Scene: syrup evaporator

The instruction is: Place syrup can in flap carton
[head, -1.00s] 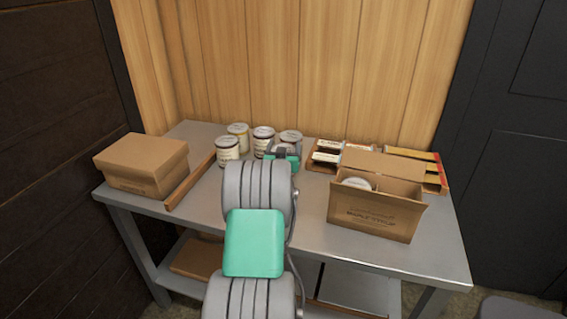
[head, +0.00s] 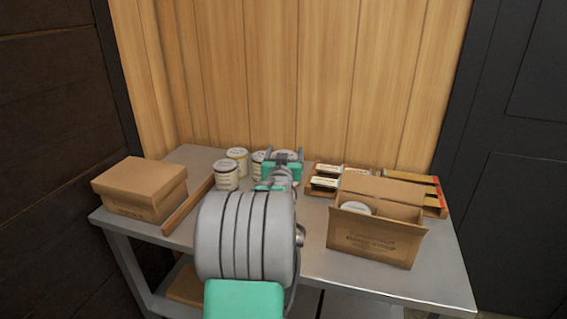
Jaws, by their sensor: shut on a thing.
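My gripper (head: 285,158) is over the back middle of the table among the syrup cans. It is shut on a syrup can (head: 287,153), a white can mostly hidden behind the gripper and wrist. The open flap carton (head: 374,243), brown with printed lettering and raised flaps, stands at the right front of the table. One can (head: 356,208) shows inside its left part; the rest of the inside is hidden.
A closed brown box (head: 140,190) stands on the left of the metal table (head: 310,250). A wooden strip (head: 188,207) lies beside it. Trays of small boxes (head: 326,180) and a yellow-edged tray (head: 415,182) stand behind the carton. Bare tabletop lies between my arm and the carton.

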